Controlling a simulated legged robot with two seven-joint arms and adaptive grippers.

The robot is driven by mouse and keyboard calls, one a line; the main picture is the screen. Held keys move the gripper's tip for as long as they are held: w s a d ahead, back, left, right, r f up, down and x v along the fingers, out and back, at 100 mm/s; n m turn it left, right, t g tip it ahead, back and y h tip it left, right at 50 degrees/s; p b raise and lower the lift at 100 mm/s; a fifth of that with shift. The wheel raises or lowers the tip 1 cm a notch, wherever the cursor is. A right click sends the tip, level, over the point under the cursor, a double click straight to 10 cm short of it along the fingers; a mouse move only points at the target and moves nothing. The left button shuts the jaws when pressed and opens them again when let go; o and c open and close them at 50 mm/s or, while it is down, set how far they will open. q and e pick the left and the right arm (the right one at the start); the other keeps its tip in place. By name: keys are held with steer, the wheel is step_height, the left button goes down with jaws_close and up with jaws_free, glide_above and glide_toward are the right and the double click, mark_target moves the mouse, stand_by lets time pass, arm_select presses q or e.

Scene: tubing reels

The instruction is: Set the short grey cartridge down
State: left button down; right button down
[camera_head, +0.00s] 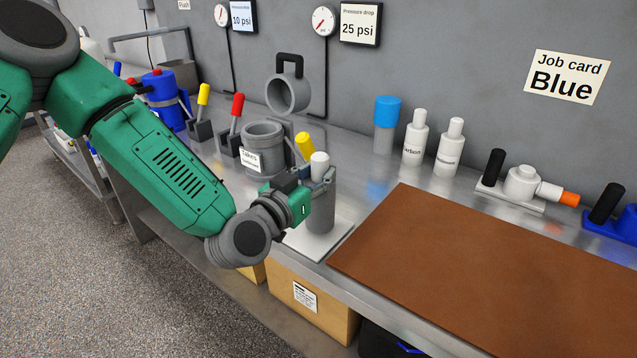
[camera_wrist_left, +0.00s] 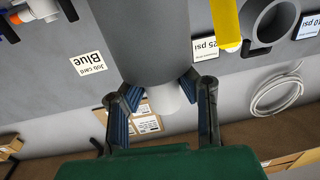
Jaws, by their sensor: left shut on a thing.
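The short grey cartridge (camera_head: 321,212), a grey cylinder with a white top, is upright over a white pad (camera_head: 300,243) at the front of the metal bench. I cannot tell whether its bottom touches the pad. My left gripper (camera_head: 314,186) is shut on the cartridge near its top. In the left wrist view the grey body (camera_wrist_left: 150,40) and white end (camera_wrist_left: 167,98) lie between the two fingers (camera_wrist_left: 165,92). My right gripper is not in view.
A grey open housing (camera_head: 263,140) with a label and a yellow-handled valve (camera_head: 304,146) stand just behind the cartridge. A brown mat (camera_head: 480,260) lies to the right. White cartridges (camera_head: 415,140) and a blue-topped one (camera_head: 386,120) stand along the wall. A cardboard box (camera_head: 310,310) is below.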

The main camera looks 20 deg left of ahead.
arm_select(q)
steer(key=shift+a+f, duration=0.1)
steer(key=shift+f, duration=0.6)
steer(key=shift+w+a+f, duration=0.1)
steer(key=shift+a+f, duration=0.05)
steer(key=shift+f, duration=0.05)
steer(key=shift+a, duration=0.4)
steer(key=c, duration=1.2)
jaws_free()
steer(key=shift+d, duration=0.5)
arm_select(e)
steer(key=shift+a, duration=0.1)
